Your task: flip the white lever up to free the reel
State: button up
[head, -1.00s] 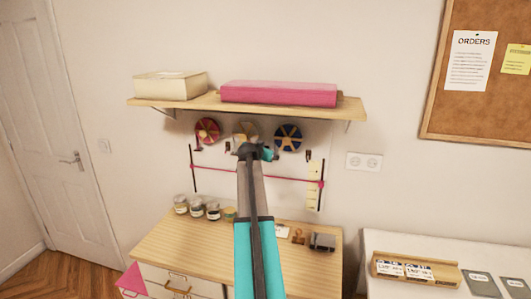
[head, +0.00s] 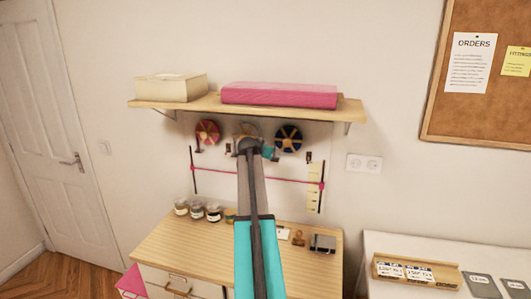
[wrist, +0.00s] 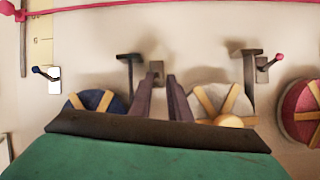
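The cream-white reel (head: 247,129) hangs on the wall panel under the shelf, between a red and a blue reel. In the head view my arm partly covers it. The wrist view looks upside down against the head view; there the cream reel (wrist: 236,102) is right of my fingers. My gripper (wrist: 160,80) is open, its two dark fingers apart. A small pale block (wrist: 156,68), apparently the white lever, shows between and just beyond the fingertips. Whether they touch it, and whether it is up or down, I cannot tell.
The red reel (wrist: 304,112) and blue reel (wrist: 97,101) flank it. A pink-knobbed lever (wrist: 268,62), a blue-knobbed lever (wrist: 50,76) and dark T-shaped brackets (wrist: 130,70) stand out nearby. The shelf (head: 200,104) overhangs the panel; a pink rod (head: 255,181) crosses below.

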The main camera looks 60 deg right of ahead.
jog(key=shift+f, duration=0.15)
jog(key=shift+s+a, duration=0.1)
jog(key=b+v, duration=0.4)
jog(key=v, duration=0.9)
jog(key=shift+a+r, duration=0.25)
jog(key=shift+r, duration=0.05)
dwell(0.5)
